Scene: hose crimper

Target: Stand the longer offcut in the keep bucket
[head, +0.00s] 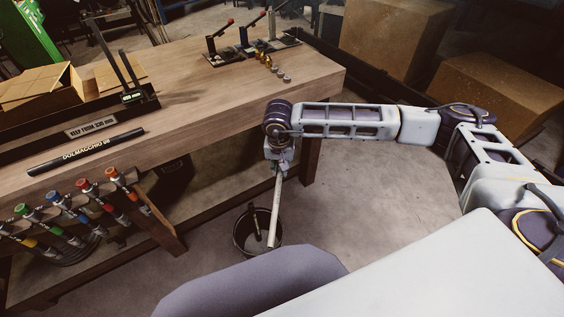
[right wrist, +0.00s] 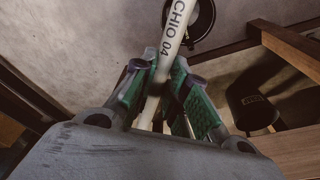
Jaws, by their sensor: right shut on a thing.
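My right gripper (head: 279,168) is shut on a pale offcut (head: 275,208), which hangs down steeply and slightly tilted. The right wrist view shows the offcut (right wrist: 175,30) between the fingers (right wrist: 160,88), its print reading "CHIO 04". A black bucket (head: 236,243) stands on the floor; the offcut's lower end overlaps it in the head view. I cannot tell whether that end is inside it. The right wrist view shows a round dark rim (right wrist: 212,14) beside the offcut. A black offcut (head: 86,152) marked "DOLMACCHIO 08" lies on the bench.
The wooden bench (head: 190,95) bears a "KEEP FROM 330 mm" sign (head: 92,127), a caliper (head: 133,95) and red-handled tools (head: 222,54). Hoses with coloured ends (head: 62,203) line its front. A dark labelled container (right wrist: 250,105) stands lower right. Floor right of the bucket is clear.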

